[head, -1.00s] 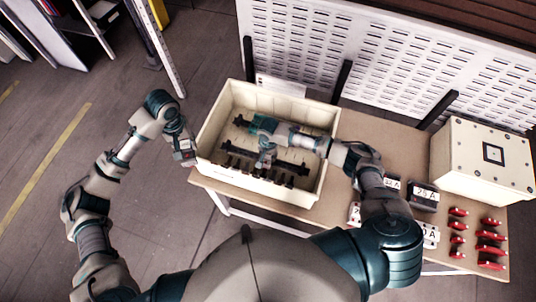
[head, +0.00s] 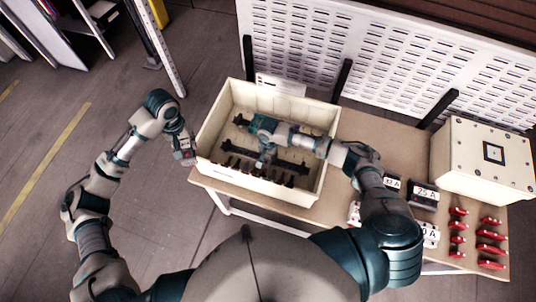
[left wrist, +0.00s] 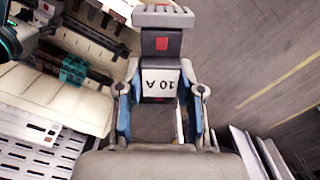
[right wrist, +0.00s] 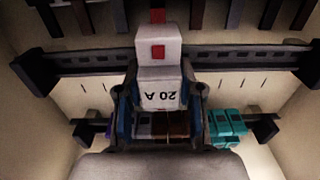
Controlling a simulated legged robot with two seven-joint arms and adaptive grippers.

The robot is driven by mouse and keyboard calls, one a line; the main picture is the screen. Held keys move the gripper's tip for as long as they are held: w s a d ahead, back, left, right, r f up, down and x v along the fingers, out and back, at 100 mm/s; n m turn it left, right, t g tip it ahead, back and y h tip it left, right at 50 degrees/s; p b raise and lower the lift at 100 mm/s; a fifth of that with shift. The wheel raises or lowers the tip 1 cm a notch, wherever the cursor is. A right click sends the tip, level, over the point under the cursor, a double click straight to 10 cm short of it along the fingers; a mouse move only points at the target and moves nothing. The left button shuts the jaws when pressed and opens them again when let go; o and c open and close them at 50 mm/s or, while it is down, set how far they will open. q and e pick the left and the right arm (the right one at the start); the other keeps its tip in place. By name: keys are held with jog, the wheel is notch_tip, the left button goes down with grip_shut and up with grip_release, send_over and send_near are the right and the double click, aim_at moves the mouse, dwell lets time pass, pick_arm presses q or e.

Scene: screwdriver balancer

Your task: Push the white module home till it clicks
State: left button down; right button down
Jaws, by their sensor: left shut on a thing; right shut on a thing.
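The white module (right wrist: 158,62), with a red square and a "20 A" label, is between the fingers of my right gripper (right wrist: 160,98). In the right wrist view it stands across the dark slotted rail (right wrist: 85,65) inside the box. I cannot tell whether it is fully seated. In the head view my right gripper (head: 264,158) points down at the middle rail (head: 293,167) and hides most of the module. My left gripper (head: 184,153) is outside the box's left wall, shut on a dark module with a white "10 A" label (left wrist: 161,82).
The cream box (head: 211,117) stands on the table (head: 385,135). Teal modules (right wrist: 228,125) sit on another rail. Dark upright parts (head: 245,169) line the near side. Labelled modules (head: 424,194), red-handled parts (head: 490,236) and a cream case (head: 482,160) are to the right.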

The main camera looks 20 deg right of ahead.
pick_arm(q)
jog(key=shift+r+p, duration=0.5)
jog(key=shift+r, duration=0.05)
pick_arm(e)
jog(key=c, duration=0.7)
grip_release()
jog(key=shift+o, duration=0.2)
notch_tip(320, 180, up, 12)
jog(key=shift+f, duration=0.1)
